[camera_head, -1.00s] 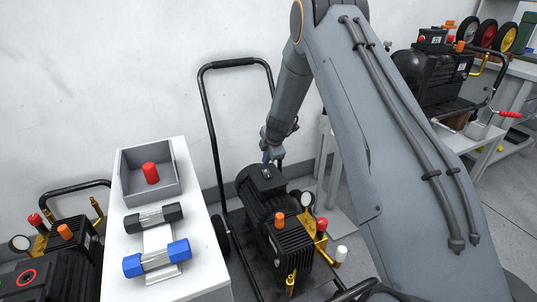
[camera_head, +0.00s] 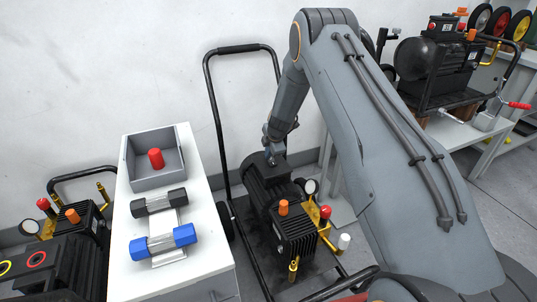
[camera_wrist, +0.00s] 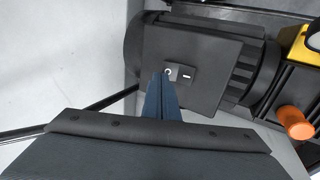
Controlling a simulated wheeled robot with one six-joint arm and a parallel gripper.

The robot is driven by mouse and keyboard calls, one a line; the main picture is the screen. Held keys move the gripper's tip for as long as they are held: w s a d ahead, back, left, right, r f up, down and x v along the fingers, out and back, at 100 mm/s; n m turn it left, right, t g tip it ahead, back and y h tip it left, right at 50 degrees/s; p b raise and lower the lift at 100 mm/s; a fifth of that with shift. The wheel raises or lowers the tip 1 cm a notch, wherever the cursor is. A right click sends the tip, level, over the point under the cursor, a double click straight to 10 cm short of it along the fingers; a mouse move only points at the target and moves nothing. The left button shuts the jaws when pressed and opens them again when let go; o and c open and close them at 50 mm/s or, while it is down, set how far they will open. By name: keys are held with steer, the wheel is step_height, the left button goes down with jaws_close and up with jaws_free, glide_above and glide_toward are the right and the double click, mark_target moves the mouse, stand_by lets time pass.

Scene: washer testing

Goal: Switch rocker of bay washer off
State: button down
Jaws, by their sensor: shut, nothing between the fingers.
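The bay washer stands in the middle of the head view, with a black motor (camera_head: 262,190) and a finned pump (camera_head: 296,236) in a black tube frame. The rocker (camera_wrist: 184,75) is a small black switch on the motor's flat box (camera_wrist: 205,50) in the wrist view. It has a white circle mark at its left end and a white bar at its right. My gripper (camera_wrist: 163,76) is shut and empty, its blue fingertips at the circle end. I cannot tell whether they touch it or which way it is tilted. In the head view my gripper (camera_head: 275,158) hides the switch.
A white table (camera_head: 209,237) with a grey bin (camera_head: 161,181), a red cylinder and black and blue parts stands at left. The washer's black handle (camera_head: 209,95) rises behind my gripper. Other washers stand at left (camera_head: 81,227) and at right (camera_head: 443,72).

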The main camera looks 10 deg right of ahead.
mark_target(270, 164)
steer(key=shift+w+a+f+b, duration=0.15)
steer(key=shift+w+f+b, duration=0.15)
steer(key=shift+f+b, duration=0.25)
steer(key=shift+d+r, duration=0.2)
steer(key=shift+d, duration=0.1)
steer(key=shift+s+a, duration=0.1)
steer(key=shift+s, duration=0.1)
steer(key=shift+s+r, duration=0.1)
steer(key=shift+s, duration=0.5)
step_height(270, 164, up, 14)
steer(key=p, duration=0.1)
steer(key=shift+s, duration=0.4)
